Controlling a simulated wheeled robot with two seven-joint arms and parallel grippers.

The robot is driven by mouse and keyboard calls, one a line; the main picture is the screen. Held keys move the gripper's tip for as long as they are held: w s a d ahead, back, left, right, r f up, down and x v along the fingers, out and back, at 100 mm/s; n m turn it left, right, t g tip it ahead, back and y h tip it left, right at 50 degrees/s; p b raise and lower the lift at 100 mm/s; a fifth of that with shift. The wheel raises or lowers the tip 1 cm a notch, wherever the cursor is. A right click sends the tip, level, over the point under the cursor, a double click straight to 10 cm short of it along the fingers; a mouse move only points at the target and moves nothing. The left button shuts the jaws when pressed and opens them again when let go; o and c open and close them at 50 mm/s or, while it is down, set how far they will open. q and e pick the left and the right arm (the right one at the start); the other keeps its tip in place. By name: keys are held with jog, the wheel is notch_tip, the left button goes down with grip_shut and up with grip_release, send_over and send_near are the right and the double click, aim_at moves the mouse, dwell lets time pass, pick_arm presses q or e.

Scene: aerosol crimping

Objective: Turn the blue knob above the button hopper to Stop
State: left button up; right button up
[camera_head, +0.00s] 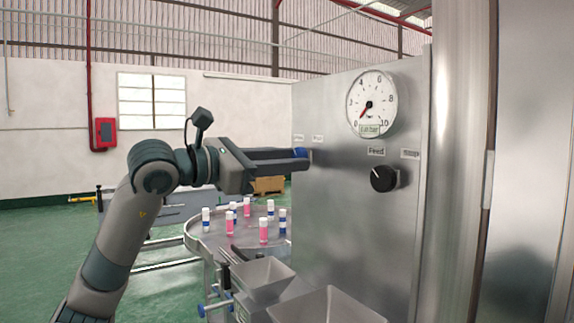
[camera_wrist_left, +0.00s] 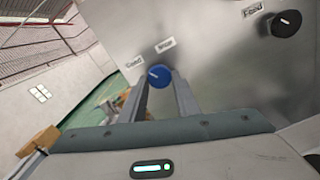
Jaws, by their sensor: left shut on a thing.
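The blue knob (camera_wrist_left: 158,75) sits on the steel panel, with a white mark on its face and two small labels above it, one of which seems to read Feed. In the head view only a bit of the blue knob (camera_head: 301,153) shows at the fingertips. My left gripper (camera_head: 305,160) reaches in from the left, level with the knob. In the left wrist view my left gripper (camera_wrist_left: 160,82) has its two fingers on either side of the knob, shut on it. My right gripper is in neither view. The button hopper cannot be told apart for sure; steel hoppers (camera_head: 265,275) stand below.
A black knob (camera_head: 383,179) with a Feed label sits to the right on the same panel, below a round gauge (camera_head: 371,103). A round table (camera_head: 215,240) with several pink and blue cans stands below my arm.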

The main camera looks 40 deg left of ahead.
pick_arm(q)
jog(key=shift+w+a+r+m+b, duration=0.1)
jog(key=shift+m+b, duration=0.55)
jog(key=shift+m, duration=3.15)
jog(key=shift+r+m+b, duration=0.1)
jog(key=shift+m+b, duration=0.5)
jog(key=shift+m, duration=3.2)
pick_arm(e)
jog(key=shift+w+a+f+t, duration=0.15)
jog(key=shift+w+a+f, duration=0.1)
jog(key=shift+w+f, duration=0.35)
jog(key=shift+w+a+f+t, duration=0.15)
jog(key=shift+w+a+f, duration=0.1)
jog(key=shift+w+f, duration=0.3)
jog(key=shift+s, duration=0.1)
pick_arm(q)
jog(key=o, duration=1)
jog(key=shift+o, duration=0.2)
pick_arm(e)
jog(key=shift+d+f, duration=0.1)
